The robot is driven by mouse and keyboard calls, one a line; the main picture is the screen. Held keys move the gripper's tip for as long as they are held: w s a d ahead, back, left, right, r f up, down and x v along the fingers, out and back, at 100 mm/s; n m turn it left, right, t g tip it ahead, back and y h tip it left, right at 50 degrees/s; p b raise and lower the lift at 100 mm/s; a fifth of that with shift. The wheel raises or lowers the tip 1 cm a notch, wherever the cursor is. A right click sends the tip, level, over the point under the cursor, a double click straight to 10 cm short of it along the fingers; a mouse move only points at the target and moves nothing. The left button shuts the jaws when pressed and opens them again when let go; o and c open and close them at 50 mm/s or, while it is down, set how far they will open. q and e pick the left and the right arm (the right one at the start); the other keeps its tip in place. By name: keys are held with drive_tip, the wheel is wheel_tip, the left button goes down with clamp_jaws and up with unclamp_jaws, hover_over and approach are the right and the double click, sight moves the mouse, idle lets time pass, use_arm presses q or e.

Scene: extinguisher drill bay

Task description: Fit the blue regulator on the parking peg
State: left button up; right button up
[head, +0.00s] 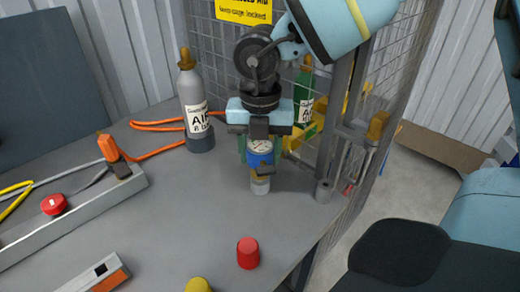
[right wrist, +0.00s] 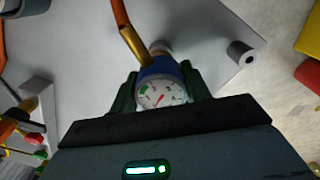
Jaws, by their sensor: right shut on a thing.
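The blue regulator (head: 260,155) with its round white gauge is in my right gripper (head: 258,148), below the wrist. In the right wrist view the gauge (right wrist: 163,93) faces the camera, between the green fingers of the right gripper (right wrist: 160,88), which are shut on the regulator. A brass fitting (right wrist: 133,43) sticks out from the blue body, with an orange hose on it. My left gripper is not in view.
A grey air bottle (head: 195,105) stands behind left, a green bottle (head: 304,95) behind right near the wire cage. A grey hollow post (head: 324,190) is at the bench's right edge. Red (head: 248,253) and yellow (head: 198,285) caps stand in front. A rail with a red button lies left.

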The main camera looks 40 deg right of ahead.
drive_tip(key=shift+f+b, duration=0.65)
drive_tip(key=shift+f, duration=0.05)
idle(0.4)
drive_tip(key=o, duration=1.1)
